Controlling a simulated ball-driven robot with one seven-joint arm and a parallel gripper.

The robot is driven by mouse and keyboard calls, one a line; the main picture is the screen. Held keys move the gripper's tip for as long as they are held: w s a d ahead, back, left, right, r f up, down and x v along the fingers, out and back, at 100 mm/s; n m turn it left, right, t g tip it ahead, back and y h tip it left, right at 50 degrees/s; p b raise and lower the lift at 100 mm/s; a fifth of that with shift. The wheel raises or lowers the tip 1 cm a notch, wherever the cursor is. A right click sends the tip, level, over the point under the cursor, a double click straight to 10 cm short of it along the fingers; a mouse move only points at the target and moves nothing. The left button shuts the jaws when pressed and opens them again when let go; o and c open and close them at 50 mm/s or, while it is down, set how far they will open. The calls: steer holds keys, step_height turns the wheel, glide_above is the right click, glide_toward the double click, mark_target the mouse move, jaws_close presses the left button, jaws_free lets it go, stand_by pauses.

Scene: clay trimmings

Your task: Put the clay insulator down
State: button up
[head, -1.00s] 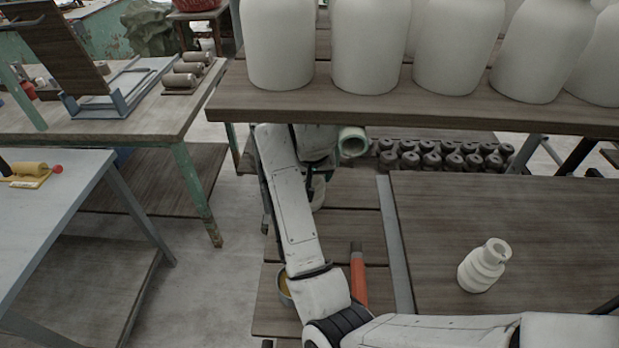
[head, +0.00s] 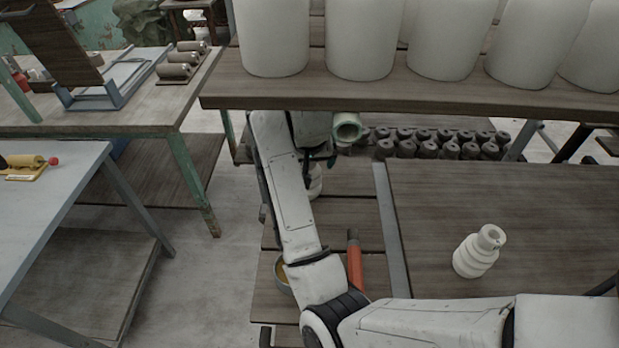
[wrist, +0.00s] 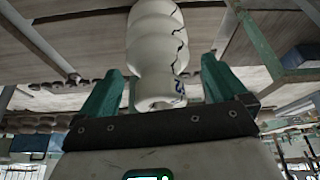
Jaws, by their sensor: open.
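The white clay insulator (wrist: 155,50), ribbed and with dark cracks, shows in the wrist view between the two green fingers of my gripper (wrist: 158,85). The fingers are open, with a gap on each side of its near end. In the head view, my gripper (head: 318,160) is below the upper shelf, and a pale part of the insulator (head: 314,184) shows beside my arm, over the slatted wooden surface. My arm hides much of it, and I cannot tell how it rests. A second white ribbed insulator (head: 478,251) stands on the wooden board at the right.
The upper shelf (head: 420,103) with large white jars (head: 365,40) overhangs my gripper. Several dark small pieces (head: 440,140) stand in rows behind. An orange-handled tool (head: 354,262) and a round container (head: 283,275) lie near my forearm. The board (head: 430,200) is mostly clear.

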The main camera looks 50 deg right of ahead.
steer(key=v, duration=0.2)
steer(key=shift+s+a+r, duration=0.2)
steer(key=shift+s+r, duration=0.05)
steer(key=s+a, duration=0.8)
steer(key=shift+a+p, duration=0.15)
steer(key=shift+p, duration=0.25)
steer(key=shift+s, duration=0.1)
